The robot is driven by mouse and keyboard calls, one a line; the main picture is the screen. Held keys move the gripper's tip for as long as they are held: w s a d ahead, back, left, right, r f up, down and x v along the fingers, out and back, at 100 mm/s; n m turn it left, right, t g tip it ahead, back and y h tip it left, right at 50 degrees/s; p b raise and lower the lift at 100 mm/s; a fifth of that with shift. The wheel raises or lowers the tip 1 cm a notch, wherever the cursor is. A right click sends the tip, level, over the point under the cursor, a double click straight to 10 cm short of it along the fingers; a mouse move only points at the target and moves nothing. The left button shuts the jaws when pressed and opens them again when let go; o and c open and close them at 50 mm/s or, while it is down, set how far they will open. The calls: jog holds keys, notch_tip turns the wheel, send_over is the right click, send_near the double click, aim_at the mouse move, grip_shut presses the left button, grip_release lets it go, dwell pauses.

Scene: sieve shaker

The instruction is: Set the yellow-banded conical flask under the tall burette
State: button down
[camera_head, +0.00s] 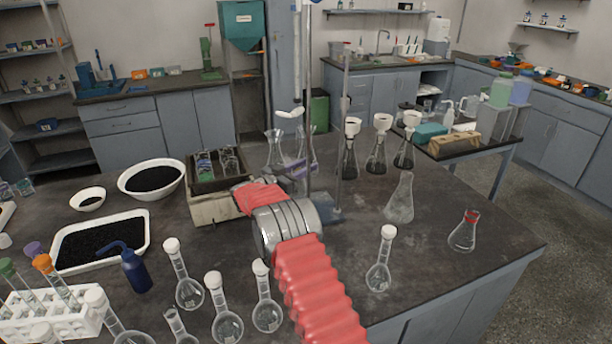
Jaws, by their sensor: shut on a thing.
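The tall burette (297,60) hangs upright on a stand, with a white stopcock at its lower end. My gripper (298,168) is just below and beyond it, partly hidden by my arm. It is shut on a clear glass flask (306,145), whose upper part shows behind the stand rod. Its lower part is hidden, and no yellow band can be made out. Another clear flask (275,148) stands close to its left. I cannot tell whether the held flask touches the bench or sits exactly under the burette.
A second stand rod (346,110) rises to the right. A clear conical flask (399,200) and a red-banded one (465,232) stand at right. Several stoppered flasks stand in front. A balance-like box (214,207) is just left of my gripper. The right front bench is partly clear.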

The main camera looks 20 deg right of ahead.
jog(key=shift+w+d, duration=0.1)
jog(key=shift+d, duration=0.05)
jog(key=shift+f, duration=1.7)
jog(key=c, duration=1.3)
grip_release()
jog(key=shift+f, duration=0.1)
jog(key=shift+c, duration=0.2)
